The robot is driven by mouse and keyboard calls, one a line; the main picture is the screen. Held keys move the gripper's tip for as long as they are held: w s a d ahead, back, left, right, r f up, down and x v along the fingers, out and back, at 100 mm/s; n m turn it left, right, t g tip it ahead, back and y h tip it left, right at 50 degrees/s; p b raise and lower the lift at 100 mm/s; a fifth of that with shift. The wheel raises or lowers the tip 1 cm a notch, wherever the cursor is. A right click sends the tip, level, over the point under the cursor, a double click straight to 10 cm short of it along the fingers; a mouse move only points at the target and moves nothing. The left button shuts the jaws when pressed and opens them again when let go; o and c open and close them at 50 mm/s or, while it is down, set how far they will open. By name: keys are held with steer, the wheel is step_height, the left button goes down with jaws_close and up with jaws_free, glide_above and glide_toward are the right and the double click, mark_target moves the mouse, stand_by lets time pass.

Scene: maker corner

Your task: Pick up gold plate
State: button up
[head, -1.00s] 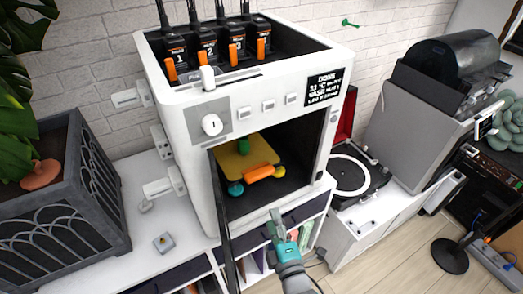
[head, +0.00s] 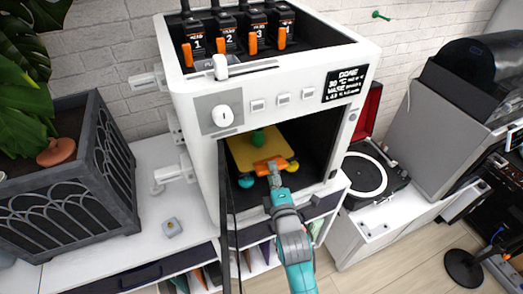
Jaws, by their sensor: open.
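The gold plate (head: 243,153) lies inside the chamber of the white machine (head: 187,115). On it are a small green piece (head: 258,138) and an orange part (head: 263,166) with teal and yellow round ends, at its front side. My gripper (head: 273,176) is open and at the chamber opening, in front of the orange part. It covers some of that part's front in the head view. I cannot tell whether it touches the part or the plate.
The dark open door (head: 229,215) stands at the opening's left edge. Numbered black units (head: 225,40) sit on top of the machine. A planter (head: 75,190) stands on the left and a turntable (head: 360,178) on the right. The cabinet top left of the machine is mostly clear.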

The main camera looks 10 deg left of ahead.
steer(key=shift+x, duration=1.65)
jaws_close()
steer(key=shift+r, duration=0.15)
step_height(320, 180, up, 10)
steer(key=shift+f, duration=0.1)
